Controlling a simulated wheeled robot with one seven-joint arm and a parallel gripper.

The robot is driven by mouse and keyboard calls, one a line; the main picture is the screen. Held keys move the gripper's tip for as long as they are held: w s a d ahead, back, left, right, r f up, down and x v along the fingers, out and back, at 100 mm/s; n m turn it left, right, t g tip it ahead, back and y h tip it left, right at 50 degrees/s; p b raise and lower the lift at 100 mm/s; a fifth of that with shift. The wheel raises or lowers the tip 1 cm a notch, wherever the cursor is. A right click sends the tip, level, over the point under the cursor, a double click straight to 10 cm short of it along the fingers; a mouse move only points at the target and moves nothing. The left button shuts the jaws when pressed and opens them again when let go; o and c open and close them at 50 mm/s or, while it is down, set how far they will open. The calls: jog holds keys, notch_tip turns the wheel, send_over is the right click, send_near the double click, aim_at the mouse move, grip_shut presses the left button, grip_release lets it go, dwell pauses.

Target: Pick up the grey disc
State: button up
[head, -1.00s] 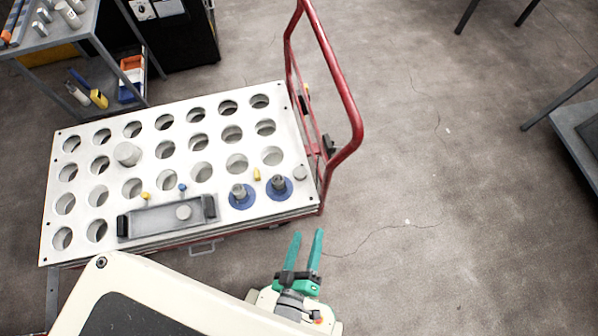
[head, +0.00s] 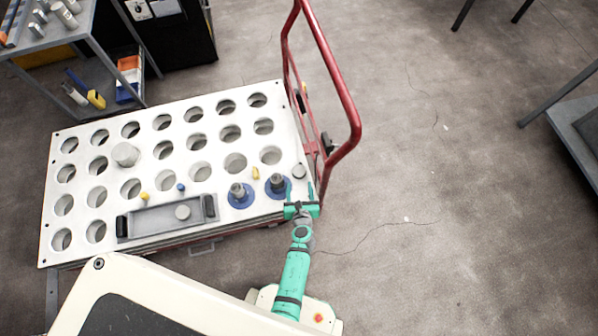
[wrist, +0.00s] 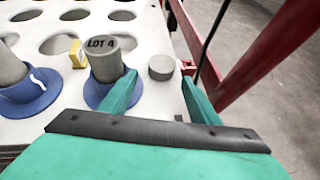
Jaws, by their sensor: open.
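A small grey disc (head: 299,171) lies on the white holed board (head: 215,187) near its right edge. In the wrist view the grey disc (wrist: 161,67) shows just beyond and between the fingertips. My green gripper (head: 300,191) is open at the board's front right corner, with nothing between its fingers. In the wrist view my gripper (wrist: 160,84) has one finger on either side of the line to the disc.
Two grey cylinders in blue bases stand left of the disc; the nearer one (wrist: 106,60) reads "LOT 4" and is close to my left finger. A yellow block (wrist: 77,54) stands behind them. The red cart handle (wrist: 260,60) rises close on the right.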

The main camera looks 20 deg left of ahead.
aim_at(299, 171)
jog(key=x, duration=0.5)
jog(key=shift+w+f, duration=0.1)
jog(key=shift+w, duration=0.15)
jog(key=shift+w+a+f, duration=0.2)
jog(key=shift+w, duration=0.45)
jog(key=shift+w+a+f, duration=0.2)
jog(key=shift+w, duration=0.45)
jog(key=shift+x, duration=1.25)
jog(key=c, duration=1)
